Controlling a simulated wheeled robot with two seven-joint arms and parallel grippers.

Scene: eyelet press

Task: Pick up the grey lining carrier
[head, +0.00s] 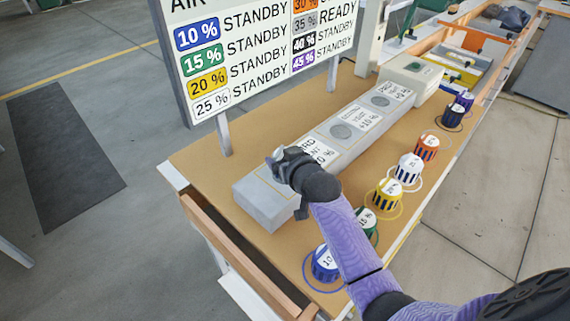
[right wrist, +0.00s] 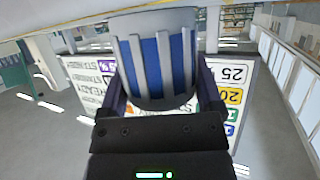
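The grey lining carrier (right wrist: 155,60), a ribbed cup with grey ribs over a blue body, fills the space between the fingers of my right gripper (right wrist: 160,95) in the right wrist view. The fingers press on it from both sides. In the head view my right gripper (head: 287,163) is above the near end of the long grey block, and only a small grey part of the carrier (head: 274,156) shows beside it. The rest is hidden by the gripper. My left gripper is not in view.
The long grey block (head: 262,203) has round pads and labels. Along the table's right side stand blue (head: 325,265), green, yellow (head: 387,194), white (head: 408,169), orange (head: 427,148) and dark carriers on rings. A sign board (head: 262,50) stands behind the block.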

